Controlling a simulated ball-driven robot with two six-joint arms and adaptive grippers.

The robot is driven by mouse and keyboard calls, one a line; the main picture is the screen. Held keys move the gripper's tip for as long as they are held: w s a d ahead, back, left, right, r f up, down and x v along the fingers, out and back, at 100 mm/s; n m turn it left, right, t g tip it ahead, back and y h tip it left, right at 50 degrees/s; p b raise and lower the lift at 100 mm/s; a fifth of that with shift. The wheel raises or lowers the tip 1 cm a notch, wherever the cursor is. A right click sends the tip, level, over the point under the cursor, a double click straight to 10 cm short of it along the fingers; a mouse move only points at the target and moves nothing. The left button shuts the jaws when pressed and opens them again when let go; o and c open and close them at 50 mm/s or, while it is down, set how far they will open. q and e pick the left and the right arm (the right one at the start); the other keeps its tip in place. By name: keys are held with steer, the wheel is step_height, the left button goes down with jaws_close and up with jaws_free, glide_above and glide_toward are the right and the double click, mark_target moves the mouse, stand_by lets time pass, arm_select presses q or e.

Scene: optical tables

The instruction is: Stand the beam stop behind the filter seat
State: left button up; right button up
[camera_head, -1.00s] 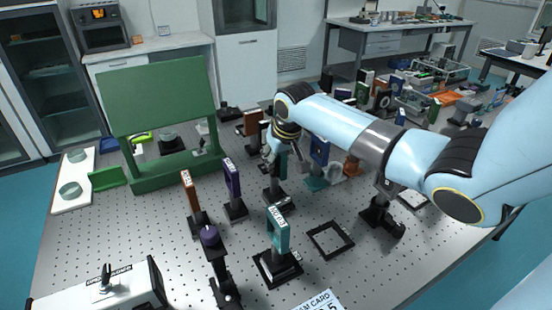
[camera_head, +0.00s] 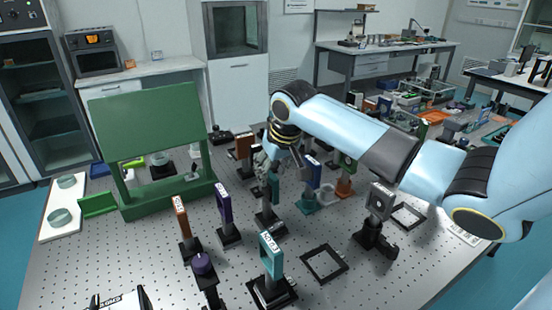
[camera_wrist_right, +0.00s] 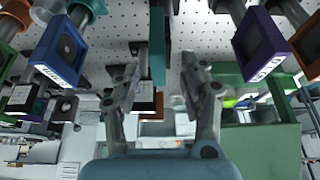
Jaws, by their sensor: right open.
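A teal upright frame (camera_head: 271,255) with a white label on top, perhaps the filter seat, stands on a black base near the front middle. Behind it, a small teal piece (camera_head: 274,187) on a black base stands under my right gripper (camera_head: 268,168); I cannot tell if it is the beam stop. In the right wrist view my right gripper (camera_wrist_right: 165,60) is open, its fingers apart. A teal piece (camera_wrist_right: 158,38) and a black block with a white label show between or beyond them; contact is unclear.
Orange-brown (camera_head: 181,220) and purple (camera_head: 224,205) upright mounts stand left of the teal frame. An empty black square frame (camera_head: 325,263) lies to its right. A grey mount (camera_head: 380,200) stands farther right. A green board (camera_head: 148,120) stands at the back left.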

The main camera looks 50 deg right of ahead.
steer(key=v, duration=0.5)
steer(key=shift+s+r, duration=0.1)
steer(key=shift+r, duration=0.15)
stand_by(0.3)
